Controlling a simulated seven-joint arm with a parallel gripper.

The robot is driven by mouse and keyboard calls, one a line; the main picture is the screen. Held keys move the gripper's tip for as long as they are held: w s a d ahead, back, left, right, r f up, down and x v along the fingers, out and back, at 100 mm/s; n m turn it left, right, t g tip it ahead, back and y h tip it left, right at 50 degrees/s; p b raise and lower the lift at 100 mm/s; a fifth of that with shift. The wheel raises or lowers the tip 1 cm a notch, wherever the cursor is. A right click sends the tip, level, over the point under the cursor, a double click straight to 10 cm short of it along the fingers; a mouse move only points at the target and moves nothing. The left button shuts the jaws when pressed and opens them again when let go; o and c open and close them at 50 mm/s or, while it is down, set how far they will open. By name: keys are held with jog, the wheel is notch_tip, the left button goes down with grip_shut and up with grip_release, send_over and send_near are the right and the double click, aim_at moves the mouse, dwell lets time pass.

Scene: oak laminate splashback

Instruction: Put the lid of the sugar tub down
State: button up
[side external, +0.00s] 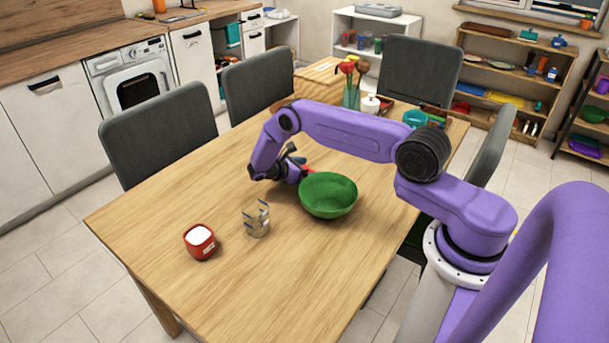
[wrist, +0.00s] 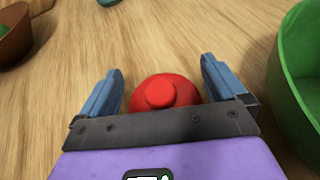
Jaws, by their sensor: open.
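The red lid (wrist: 165,93), round with a knob on top, lies between the spread blue fingers of my gripper (wrist: 160,68) in the wrist view. There is a gap on each side of it, and its near part is hidden by the gripper's dark bar. In the side external view my gripper (side external: 297,167) is low over the table, left of the green bowl, and only a sliver of red shows beside it. The sugar tub (side external: 208,250), red with a white top surface, stands uncovered near the table's front left.
The green bowl (side external: 328,204) is close to my gripper, also at the right in the wrist view (wrist: 290,75). A clear ribbed holder (side external: 256,222) stands between tub and bowl. A brown bowl (wrist: 14,47) is left in the wrist view. The table's left part is clear.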

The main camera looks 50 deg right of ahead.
jog(key=shift+s+d+f, duration=0.1)
jog(key=shift+d+f, duration=0.05)
jog(key=shift+d, duration=0.15)
grip_shut()
